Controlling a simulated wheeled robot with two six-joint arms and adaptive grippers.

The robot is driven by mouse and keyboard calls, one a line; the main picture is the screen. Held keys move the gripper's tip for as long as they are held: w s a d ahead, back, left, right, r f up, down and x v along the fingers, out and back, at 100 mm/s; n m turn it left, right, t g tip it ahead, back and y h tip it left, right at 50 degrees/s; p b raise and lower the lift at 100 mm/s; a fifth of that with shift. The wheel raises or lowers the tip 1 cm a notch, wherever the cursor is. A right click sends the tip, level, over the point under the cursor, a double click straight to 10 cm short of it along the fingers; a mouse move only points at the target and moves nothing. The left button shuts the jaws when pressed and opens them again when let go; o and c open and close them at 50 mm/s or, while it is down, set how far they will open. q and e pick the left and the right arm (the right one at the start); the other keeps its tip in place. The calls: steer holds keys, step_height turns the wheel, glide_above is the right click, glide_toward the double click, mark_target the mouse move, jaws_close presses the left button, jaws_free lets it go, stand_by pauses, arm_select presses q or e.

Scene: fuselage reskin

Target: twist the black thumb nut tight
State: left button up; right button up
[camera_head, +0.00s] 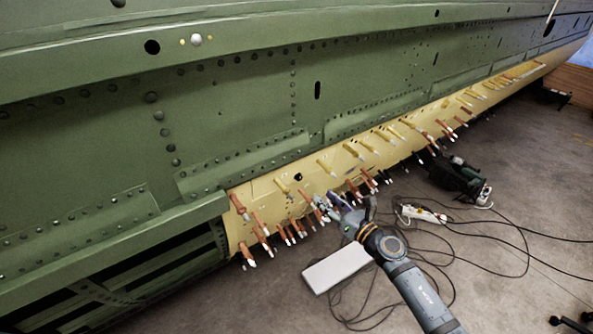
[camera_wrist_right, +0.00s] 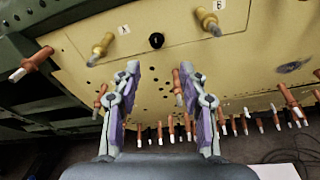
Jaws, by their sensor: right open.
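The black thumb nut (camera_wrist_right: 156,40) is a small dark round knob on the yellow skin panel (camera_wrist_right: 240,62), between the marks A and B in the right wrist view. In the head view it is a small dark spot (camera_head: 298,177) on the yellow strip. My right gripper (camera_wrist_right: 160,70) is open, with its two fingers apart and nothing between them. The nut shows beyond the fingertips, roughly centred between them and apart from them. In the head view my right gripper (camera_head: 330,204) is at the lower edge of the yellow strip, right of and below the nut. My left gripper is not in view.
Tan pins (camera_wrist_right: 103,44) stand either side of the nut, and several copper-coloured pins (camera_wrist_right: 290,100) line the panel's lower part. Green fuselage skin (camera_head: 230,110) rises above. A white board (camera_head: 336,268), cables and a dark tool (camera_head: 458,178) lie on the floor.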

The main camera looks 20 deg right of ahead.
mark_target(300, 178)
steer(key=p+x, duration=0.2)
steer(key=x, duration=0.7)
steer(key=shift+s+a+r, duration=0.1)
steer(key=shift+a+r, duration=0.05)
steer(key=shift+a, duration=0.05)
steer(key=shift+w+a, duration=0.3)
steer(key=shift+w, duration=0.1)
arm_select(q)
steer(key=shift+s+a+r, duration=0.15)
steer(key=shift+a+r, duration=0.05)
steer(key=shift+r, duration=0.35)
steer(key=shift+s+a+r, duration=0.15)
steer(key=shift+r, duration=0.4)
arm_select(e)
steer(key=shift+w, duration=0.1)
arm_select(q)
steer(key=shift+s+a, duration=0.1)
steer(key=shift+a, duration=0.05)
arm_select(e)
jaws_close()
